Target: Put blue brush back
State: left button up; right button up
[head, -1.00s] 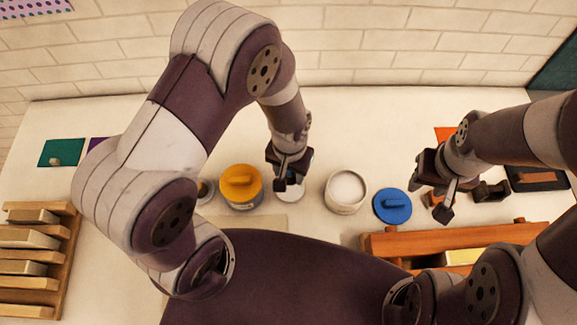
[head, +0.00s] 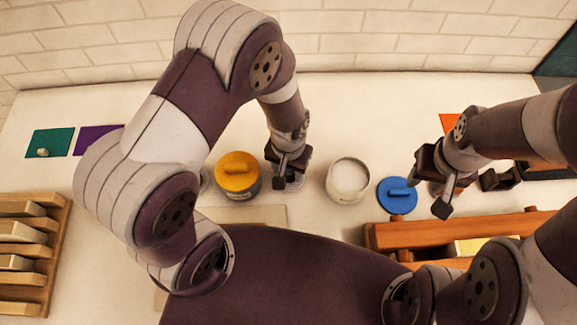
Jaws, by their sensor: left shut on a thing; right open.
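I cannot tell whether the held thing touches the pot. My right gripper (head: 437,192) is open, above the counter just right of a blue round lid with a handle (head: 397,195).
The jar with the yellow lid (head: 237,172) and the open white jar (head: 349,182) stand close to my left gripper. An orange-brown wooden rack (head: 400,238) lies at the front right, a slatted wooden rack (head: 55,250) at the left.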

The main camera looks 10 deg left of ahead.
pick_arm(q)
jog(key=shift+f+b, duration=0.45)
jog(key=shift+f, duration=0.15)
dwell(0.5)
jog(key=o, duration=1.5)
jog(key=shift+o, duration=0.2)
jog(key=shift+r, duration=0.1)
notch_tip(320, 180, up, 9)
jog(key=p, duration=0.8)
jog(key=shift+p, duration=0.4)
